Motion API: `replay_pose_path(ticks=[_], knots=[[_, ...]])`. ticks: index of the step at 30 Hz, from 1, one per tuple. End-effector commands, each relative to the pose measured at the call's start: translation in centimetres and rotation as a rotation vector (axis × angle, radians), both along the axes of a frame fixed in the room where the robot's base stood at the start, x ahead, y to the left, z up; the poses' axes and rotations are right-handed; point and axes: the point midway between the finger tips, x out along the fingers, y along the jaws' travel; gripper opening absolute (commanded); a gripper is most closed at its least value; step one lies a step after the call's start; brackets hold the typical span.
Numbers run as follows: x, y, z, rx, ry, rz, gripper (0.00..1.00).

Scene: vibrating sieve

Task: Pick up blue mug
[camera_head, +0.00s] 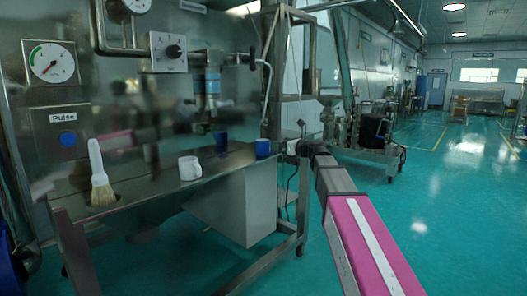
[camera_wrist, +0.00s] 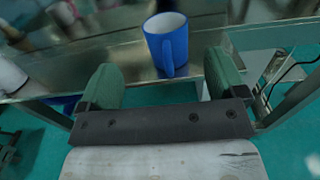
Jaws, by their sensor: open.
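The blue mug (camera_head: 263,147) stands upright near the right end of the steel table in the head view. In the wrist view the blue mug (camera_wrist: 165,42) is just beyond my fingertips, roughly centred between them, with its handle turned towards my gripper. Its white inside shows. My gripper (camera_wrist: 161,66) is open, its two green fingers apart with nothing held. In the head view my gripper (camera_head: 291,147) is just right of the mug, at the table's end; its fingers are too small to make out there.
A white mug (camera_head: 190,167) and a brush (camera_head: 99,178) stand further left on the steel table (camera_head: 150,195). Another blue shape (camera_head: 221,141) behind may be a reflection in the shiny panel. A gauge panel (camera_head: 52,62) rises behind. Floor at right is open.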

Motion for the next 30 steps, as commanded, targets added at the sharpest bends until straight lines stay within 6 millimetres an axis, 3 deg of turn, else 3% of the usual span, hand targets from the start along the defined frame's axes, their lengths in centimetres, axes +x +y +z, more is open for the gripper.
replay_pose_path(ticks=[3, 11, 18, 27, 28, 30], knots=[[1.3, 1.5, 0.0, -0.001, 0.0, 0.002, 0.9], [2.4, 2.7, -0.2, -0.002, 0.0, 0.001, 0.9], [4.8, 5.0, -0.4, -0.002, -0.001, 0.001, 0.9], [5.2, 5.8, -0.4, -0.003, 0.0, 0.001, 0.9], [5.2, 5.8, -0.4, -0.003, 0.0, 0.001, 0.87], [5.2, 5.8, -0.4, -0.003, 0.0, 0.001, 0.64]])
